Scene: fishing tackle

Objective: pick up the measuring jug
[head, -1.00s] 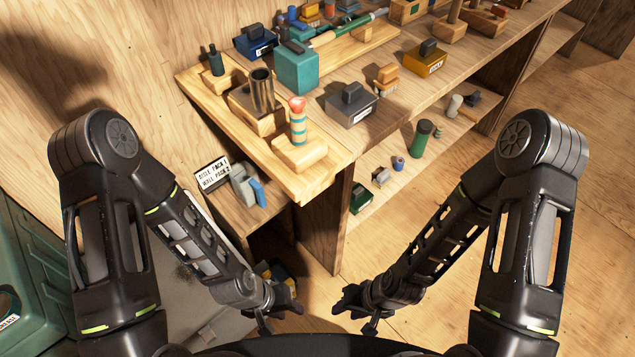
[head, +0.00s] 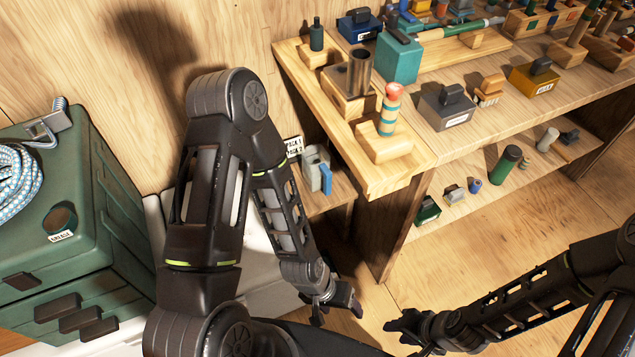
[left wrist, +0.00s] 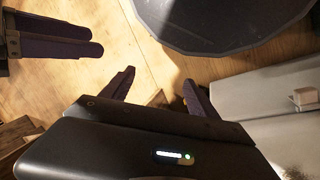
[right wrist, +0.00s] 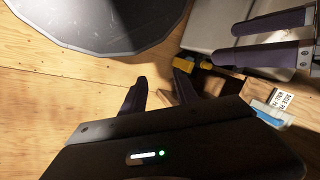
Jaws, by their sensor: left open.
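A grey vessel with a blue upright part, which looks like the measuring jug (head: 312,172), stands on the low shelf left of the bench, beside a black-and-white label. A pale blue piece, probably part of it, shows at the right in the right wrist view (right wrist: 270,114). My left gripper (head: 337,303) is open and empty, in front of and below that shelf, apart from the jug. Its spread fingers show in the left wrist view (left wrist: 158,77). My right gripper (head: 407,328) is farther right, also empty, with fingers apart in the right wrist view (right wrist: 160,72).
The bench (head: 470,130) holds wooden stands, a teal box (head: 399,62) and a grey box (head: 447,108). Its lower shelf carries a green cylinder (head: 503,165) and small items. A green cabinet (head: 110,215) stands left. Open floor lies front right.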

